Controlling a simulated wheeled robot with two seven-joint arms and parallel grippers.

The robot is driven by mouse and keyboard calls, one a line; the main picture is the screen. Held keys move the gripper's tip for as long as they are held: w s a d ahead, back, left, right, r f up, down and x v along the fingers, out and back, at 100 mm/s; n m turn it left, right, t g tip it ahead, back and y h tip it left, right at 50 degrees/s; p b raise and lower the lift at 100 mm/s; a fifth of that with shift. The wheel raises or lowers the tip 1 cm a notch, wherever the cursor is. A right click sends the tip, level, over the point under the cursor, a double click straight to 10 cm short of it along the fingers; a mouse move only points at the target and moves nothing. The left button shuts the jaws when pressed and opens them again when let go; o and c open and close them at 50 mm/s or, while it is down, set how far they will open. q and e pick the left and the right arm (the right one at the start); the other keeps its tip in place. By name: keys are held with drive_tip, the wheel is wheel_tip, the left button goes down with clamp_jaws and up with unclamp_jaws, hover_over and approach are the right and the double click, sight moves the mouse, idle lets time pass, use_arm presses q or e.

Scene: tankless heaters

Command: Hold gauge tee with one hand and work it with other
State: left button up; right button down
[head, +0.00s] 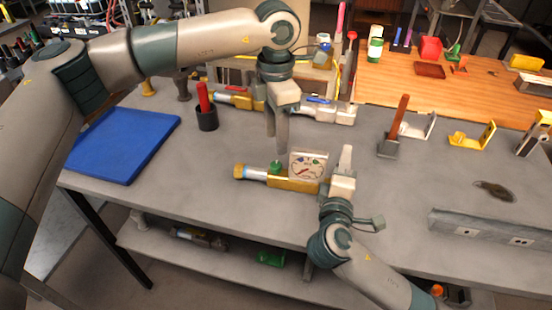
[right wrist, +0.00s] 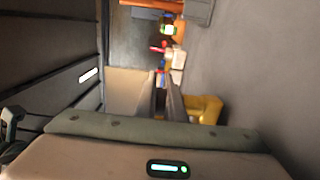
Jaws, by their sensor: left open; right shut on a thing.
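The gauge tee (head: 290,184) lies on the grey bench in the head view. It has a brass body, a silver and brass left end, a small green knob (head: 277,167) and a square white-faced dial (head: 308,166). My right gripper (head: 338,172) comes from the lower right and is shut on the tee's right end, which it partly hides. A yellow brass part (right wrist: 205,108) shows beside its fingers in the right wrist view. My left gripper (head: 277,148) points down, open and empty, just above and behind the green knob.
Behind are similar valve assemblies (head: 325,110), a black cup with a red-handled tool (head: 206,117) and a brush-like tool (head: 390,145). A blue mat (head: 125,143) lies left. A grey metal rail (head: 485,235) and yellow bracket (head: 475,138) are right. The front bench left of the tee is clear.

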sight(276, 165)
use_arm(q)
wheel_tip(276, 165, down, 8)
drive_tip(key=shift+f, duration=0.1)
idle(0.4)
clamp_jaws()
